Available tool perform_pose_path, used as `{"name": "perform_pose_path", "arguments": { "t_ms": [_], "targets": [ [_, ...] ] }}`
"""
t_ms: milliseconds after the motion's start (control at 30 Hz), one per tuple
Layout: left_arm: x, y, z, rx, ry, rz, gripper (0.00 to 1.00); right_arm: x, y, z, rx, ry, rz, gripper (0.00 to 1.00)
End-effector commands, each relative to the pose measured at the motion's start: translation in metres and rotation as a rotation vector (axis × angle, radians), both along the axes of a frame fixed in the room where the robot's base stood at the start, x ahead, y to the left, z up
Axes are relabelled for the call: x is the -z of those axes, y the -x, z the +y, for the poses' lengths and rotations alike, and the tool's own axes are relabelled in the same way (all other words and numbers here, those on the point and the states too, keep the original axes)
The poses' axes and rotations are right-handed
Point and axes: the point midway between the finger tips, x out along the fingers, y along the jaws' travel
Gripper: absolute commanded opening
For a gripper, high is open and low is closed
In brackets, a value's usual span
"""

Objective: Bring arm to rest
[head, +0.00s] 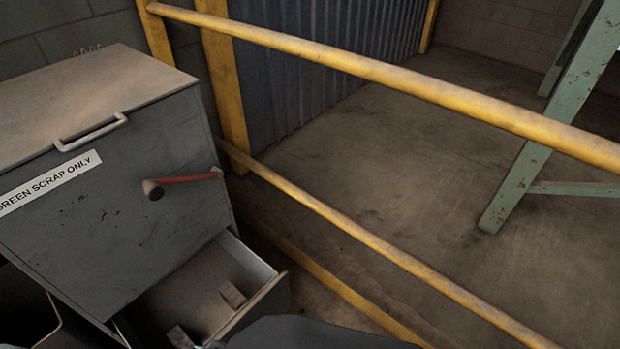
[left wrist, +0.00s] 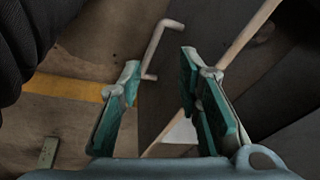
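My left gripper (left wrist: 168,78) shows in the left wrist view with its two teal-padded fingers spread apart. It is open, and nothing is held between the fingertips. A pale bent bar (left wrist: 155,45) lies beyond the fingertips. In the head view a smooth grey-blue shape (head: 315,334) at the bottom edge looks like part of my own arm or gripper; its fingers cannot be made out there. My right gripper is in neither view.
A grey metal bin (head: 120,215) labelled for green scrap, with a red lever (head: 185,179), stands at left. Its lower drawer (head: 262,300) is open and shows small brown pieces (head: 232,294). Yellow rails (head: 400,80) cross behind. The floor beyond, near a green leg (head: 545,130), is clear.

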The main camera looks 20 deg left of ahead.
Motion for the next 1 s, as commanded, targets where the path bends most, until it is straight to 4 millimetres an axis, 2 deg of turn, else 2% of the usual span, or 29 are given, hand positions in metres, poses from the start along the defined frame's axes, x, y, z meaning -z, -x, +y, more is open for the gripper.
{"name": "perform_pose_path", "arguments": {
  "t_ms": [33, 167, 267, 400, 567, 633, 800, 900, 1000],
  "targets": [
    [0.018, 0.004, 0.003, -0.002, -0.002, 0.014, 0.31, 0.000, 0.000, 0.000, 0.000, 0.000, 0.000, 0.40],
    [0.068, 0.020, 0.010, -0.007, -0.007, 0.040, 0.31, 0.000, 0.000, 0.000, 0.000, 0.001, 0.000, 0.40],
    [0.108, 0.042, 0.017, -0.009, -0.010, 0.064, 0.31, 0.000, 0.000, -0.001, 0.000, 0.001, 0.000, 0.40],
    [0.158, 0.088, 0.025, -0.012, -0.014, 0.102, 0.31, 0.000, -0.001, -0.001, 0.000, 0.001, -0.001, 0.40],
    [0.193, 0.152, 0.031, -0.015, -0.013, 0.143, 0.31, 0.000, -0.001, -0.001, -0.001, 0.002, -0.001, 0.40],
    [0.154, 0.152, 0.028, -0.018, -0.007, 0.136, 0.31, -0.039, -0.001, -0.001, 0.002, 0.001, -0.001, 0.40],
    [0.086, 0.158, 0.019, -0.032, 0.008, 0.146, 0.31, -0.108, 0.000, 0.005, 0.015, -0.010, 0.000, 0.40],
    [0.051, 0.161, 0.014, -0.038, 0.017, 0.152, 0.31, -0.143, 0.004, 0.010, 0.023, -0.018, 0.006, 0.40],
    [0.027, 0.163, 0.010, -0.044, 0.024, 0.156, 0.31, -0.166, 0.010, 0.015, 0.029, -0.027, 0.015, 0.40]
  ]
}}
